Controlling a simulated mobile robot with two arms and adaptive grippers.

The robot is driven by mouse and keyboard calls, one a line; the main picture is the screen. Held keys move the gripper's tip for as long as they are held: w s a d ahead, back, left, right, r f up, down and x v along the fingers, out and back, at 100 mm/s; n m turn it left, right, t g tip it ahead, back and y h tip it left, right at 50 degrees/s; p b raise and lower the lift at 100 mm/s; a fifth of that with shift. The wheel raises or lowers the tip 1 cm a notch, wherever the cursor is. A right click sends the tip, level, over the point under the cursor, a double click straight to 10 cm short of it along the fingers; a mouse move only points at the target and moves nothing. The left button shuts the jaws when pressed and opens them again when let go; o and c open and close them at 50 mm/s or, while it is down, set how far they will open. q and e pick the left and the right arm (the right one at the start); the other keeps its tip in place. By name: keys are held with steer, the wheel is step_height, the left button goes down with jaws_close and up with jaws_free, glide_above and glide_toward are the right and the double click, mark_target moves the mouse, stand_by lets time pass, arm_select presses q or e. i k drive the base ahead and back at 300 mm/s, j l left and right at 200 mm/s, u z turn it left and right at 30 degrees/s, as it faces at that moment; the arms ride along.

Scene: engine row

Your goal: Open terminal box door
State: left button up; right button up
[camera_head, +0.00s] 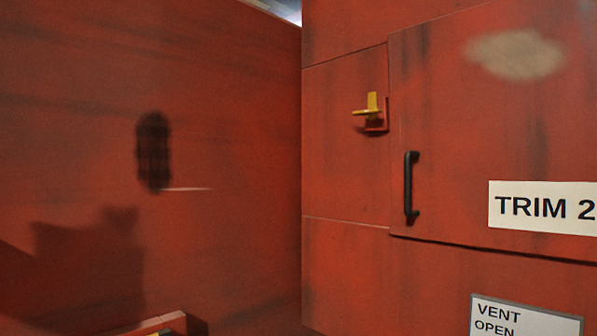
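A red door panel (460,130) fills the right side of the head view, with dark seams along its left and bottom edges. It looks shut, roughly flush with the red face around it. A black upright bar handle (408,188) is fixed near its left edge. A yellow latch (371,106) on a small red bracket sits on the fixed panel just left of the door, above the handle. A white label reading "TRIM 2" (543,208) is on the door. The door's right side is cut off by the frame. Neither of my grippers shows.
A large red wall (225,110) stands at the left, with a dark oblong opening or mark (153,150) and a shadow below it. A "VENT OPEN" sign (525,318) is under the door. A red and yellow object (165,325) shows at the bottom edge. The space before the handle looks clear.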

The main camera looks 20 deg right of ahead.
mark_target(494, 104)
steer(key=z, duration=1.6)
